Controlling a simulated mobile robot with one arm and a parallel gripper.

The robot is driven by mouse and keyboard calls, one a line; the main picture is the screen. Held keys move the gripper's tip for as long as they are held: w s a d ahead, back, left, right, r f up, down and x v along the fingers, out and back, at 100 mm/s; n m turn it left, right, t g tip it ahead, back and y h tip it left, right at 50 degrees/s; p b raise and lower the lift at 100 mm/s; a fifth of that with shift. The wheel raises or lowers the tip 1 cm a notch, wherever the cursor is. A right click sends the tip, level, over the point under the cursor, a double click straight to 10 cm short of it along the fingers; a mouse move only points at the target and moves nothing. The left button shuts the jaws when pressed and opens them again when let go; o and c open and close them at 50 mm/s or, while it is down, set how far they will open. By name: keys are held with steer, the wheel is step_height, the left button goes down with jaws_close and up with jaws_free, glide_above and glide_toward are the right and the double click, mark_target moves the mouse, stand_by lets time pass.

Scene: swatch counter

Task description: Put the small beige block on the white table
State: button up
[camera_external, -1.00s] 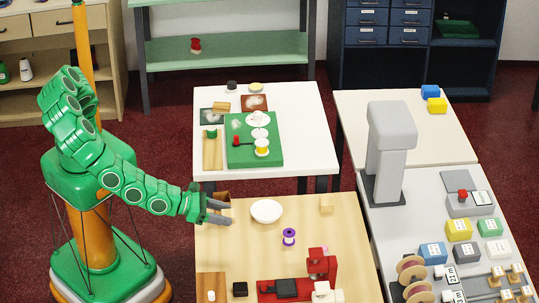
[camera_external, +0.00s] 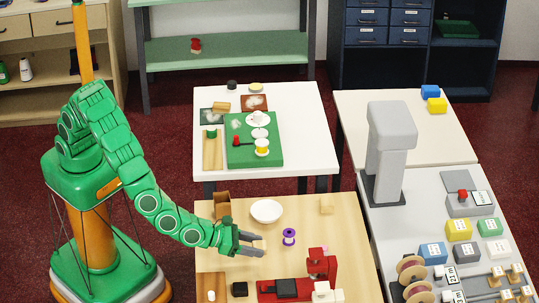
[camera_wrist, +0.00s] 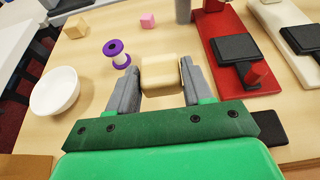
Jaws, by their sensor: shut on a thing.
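My gripper (camera_external: 264,244) is over the wooden table, left of the purple spool. In the wrist view, my gripper (camera_wrist: 160,88) is shut on a small beige block (camera_wrist: 162,72), which sits between the two grey fingers. In the external view the block is hidden or too small to make out. The white table (camera_external: 310,140) stands behind the wooden table, with a green board (camera_external: 238,155) and several small items on it. Another beige block (camera_external: 327,204) lies on the wooden table's far right; it also shows in the wrist view (camera_wrist: 76,27).
A white bowl (camera_external: 266,211), the purple spool (camera_external: 289,236), a brown open box (camera_external: 221,205) and a red machine (camera_external: 322,266) stand on the wooden table (camera_external: 360,225). A pink block (camera_wrist: 147,20) shows in the wrist view. The white table's front right is bare.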

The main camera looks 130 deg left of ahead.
mark_target(260, 267)
steer(key=shift+w+a+f, duration=0.1)
steer(key=shift+w+f, duration=0.45)
steer(key=shift+f, duration=0.2)
steer(key=shift+w+a+f, duration=0.1)
steer(key=shift+w+f, duration=0.45)
steer(key=shift+f, duration=0.15)
steer(key=shift+d+f, duration=0.1)
steer(key=shift+f, duration=1.3)
steer(key=o, duration=1)
